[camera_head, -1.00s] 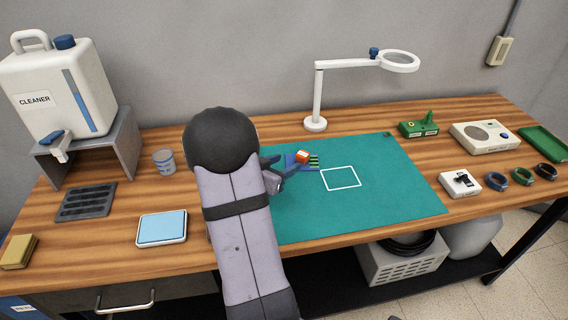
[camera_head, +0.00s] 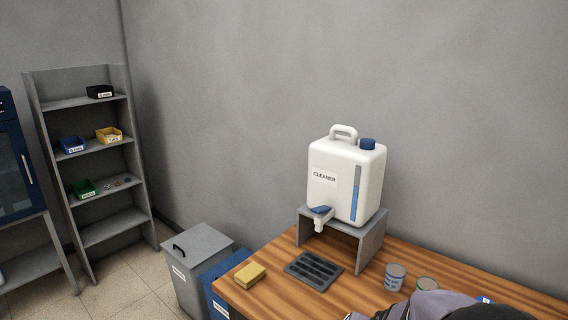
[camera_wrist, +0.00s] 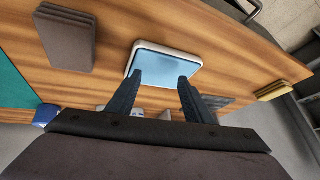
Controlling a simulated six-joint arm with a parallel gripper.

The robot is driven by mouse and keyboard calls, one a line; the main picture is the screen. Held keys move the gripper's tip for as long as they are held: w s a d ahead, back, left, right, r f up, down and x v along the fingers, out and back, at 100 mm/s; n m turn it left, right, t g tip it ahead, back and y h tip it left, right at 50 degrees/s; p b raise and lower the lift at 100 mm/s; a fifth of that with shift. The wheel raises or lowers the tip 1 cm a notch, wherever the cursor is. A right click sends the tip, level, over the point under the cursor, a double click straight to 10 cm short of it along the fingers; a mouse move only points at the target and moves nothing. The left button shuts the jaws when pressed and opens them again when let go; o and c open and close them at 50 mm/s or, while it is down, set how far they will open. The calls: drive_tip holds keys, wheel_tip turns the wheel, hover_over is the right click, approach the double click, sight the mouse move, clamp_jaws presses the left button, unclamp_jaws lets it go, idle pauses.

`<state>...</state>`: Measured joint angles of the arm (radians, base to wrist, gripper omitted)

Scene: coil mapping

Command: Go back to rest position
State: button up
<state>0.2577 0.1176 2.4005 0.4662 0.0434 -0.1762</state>
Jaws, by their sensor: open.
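In the wrist view my gripper (camera_wrist: 160,76) is open, its two dark fingers apart with nothing between them. The fingers point at the white-framed pad with a light blue top (camera_wrist: 168,62) on the wooden bench, and overlap its near edge in the picture. I cannot tell the height above the bench. In the head view only part of my arm (camera_head: 450,307) shows at the bottom right edge, and the gripper is outside that picture.
The cleaner jug (camera_head: 340,185) stands on a grey stand (camera_head: 372,238). A slotted dark tray (camera_head: 314,270), a yellow sponge (camera_head: 250,274) and two cups (camera_head: 395,277) are nearby. A grey bin (camera_head: 196,260) stands beside the bench; a shelf (camera_head: 112,165) is further left.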

drive_tip(key=s+a+n+g, duration=0.3)
drive_tip(key=s+a, duration=0.2)
drive_tip(key=s, duration=0.4)
drive_tip(key=s+a+n+g+y+p, duration=0.1)
drive_tip(key=s+a+n+g, duration=0.2)
drive_tip(key=s, duration=0.6)
drive_tip(key=shift+a+r, duration=0.15)
drive_tip(key=shift+a, duration=0.9)
drive_tip(key=shift+s, duration=0.1)
